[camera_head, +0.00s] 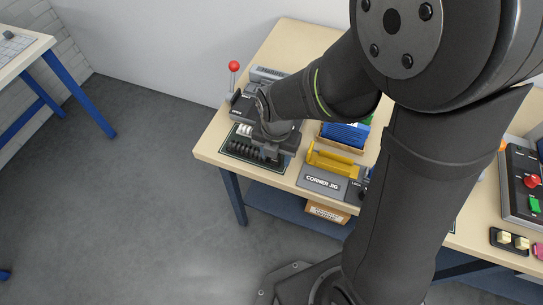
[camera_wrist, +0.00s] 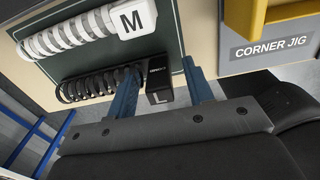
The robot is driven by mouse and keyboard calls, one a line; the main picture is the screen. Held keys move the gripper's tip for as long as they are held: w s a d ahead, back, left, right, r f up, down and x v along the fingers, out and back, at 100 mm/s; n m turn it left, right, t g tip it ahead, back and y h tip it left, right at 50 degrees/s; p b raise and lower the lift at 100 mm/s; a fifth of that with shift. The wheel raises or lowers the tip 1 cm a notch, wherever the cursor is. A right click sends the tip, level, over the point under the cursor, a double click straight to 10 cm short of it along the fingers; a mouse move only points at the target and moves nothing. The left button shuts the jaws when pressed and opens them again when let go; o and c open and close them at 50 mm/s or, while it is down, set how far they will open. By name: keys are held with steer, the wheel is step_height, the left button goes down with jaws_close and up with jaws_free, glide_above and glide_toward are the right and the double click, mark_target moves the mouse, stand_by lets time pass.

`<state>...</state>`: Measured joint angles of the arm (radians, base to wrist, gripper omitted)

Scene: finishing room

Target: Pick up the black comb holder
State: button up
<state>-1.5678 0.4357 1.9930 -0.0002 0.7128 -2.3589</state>
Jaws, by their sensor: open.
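The black comb holder (camera_wrist: 158,86) is a small dark block marked L in the wrist view, with a row of black comb coils (camera_wrist: 85,88) running left from it. In the head view the black coils (camera_head: 243,151) show on the dark green mat at the bench's near left, while the block is mostly hidden by my arm. My gripper (camera_wrist: 159,64) is open. Its two blue fingers appear on either side of the block in the wrist view, the left one overlapping the coil end. I cannot tell whether either finger touches it.
A white comb holder (camera_wrist: 133,17) marked M, with white coils, lies beside the black one on the mat (camera_wrist: 172,45). A yellow corner jig (camera_head: 333,162) stands to the right. A lever with a red knob (camera_head: 234,67) rises behind. The bench's front edge is close.

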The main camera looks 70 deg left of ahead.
steer(key=shift+f, duration=0.3)
steer(key=shift+c, duration=0.2)
jaws_close()
steer(key=shift+r, duration=0.1)
